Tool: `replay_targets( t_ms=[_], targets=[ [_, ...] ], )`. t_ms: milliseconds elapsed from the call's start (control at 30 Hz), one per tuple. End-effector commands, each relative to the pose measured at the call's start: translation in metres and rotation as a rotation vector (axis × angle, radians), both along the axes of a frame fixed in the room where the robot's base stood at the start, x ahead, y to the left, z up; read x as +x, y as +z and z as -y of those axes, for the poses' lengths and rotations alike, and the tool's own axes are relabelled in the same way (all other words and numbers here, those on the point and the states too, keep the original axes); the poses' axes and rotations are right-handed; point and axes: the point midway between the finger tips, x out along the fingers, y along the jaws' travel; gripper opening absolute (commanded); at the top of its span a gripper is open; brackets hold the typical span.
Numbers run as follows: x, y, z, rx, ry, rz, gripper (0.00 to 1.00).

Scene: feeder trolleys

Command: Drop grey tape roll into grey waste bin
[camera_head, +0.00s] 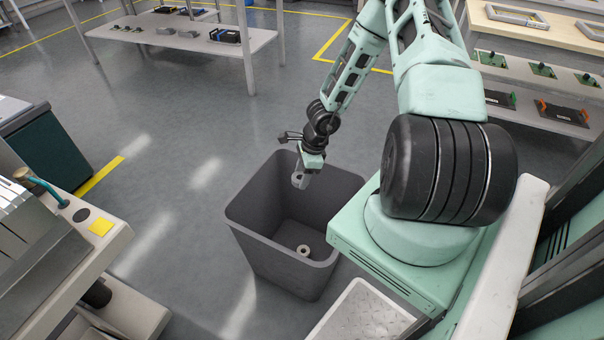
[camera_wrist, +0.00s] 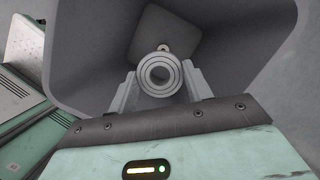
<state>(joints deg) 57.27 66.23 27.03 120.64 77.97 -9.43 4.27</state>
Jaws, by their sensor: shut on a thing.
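My gripper (camera_head: 300,179) hangs over the open grey waste bin (camera_head: 263,255), near its back rim. In the wrist view my gripper (camera_wrist: 160,82) is shut on a grey tape roll (camera_wrist: 160,92), one finger on each side of it. The held roll is end-on to the wrist camera, with the bin (camera_wrist: 105,50) below it. A small pale ring-shaped roll (camera_head: 303,250) lies on the bin floor. In the wrist view that ring (camera_wrist: 164,47) shows just beyond the held roll and is partly hidden by it.
A shelf trolley (camera_head: 190,35) stands at the back, and shelves with boards (camera_head: 540,85) stand at the right. The grey floor (camera_head: 185,130) left of the bin is clear.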

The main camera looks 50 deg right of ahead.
Motion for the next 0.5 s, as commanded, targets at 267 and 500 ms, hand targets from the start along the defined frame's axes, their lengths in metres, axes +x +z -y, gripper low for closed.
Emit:
replay_targets(
  t_ms=[267, 500],
  targets=[
    [0.0001, 0.0004, 0.0001, 0.0, 0.0, 0.0, 0.75],
    [-0.0006, 0.0084, 0.0013, -0.002, 0.001, 0.0, 0.75]
  ],
)
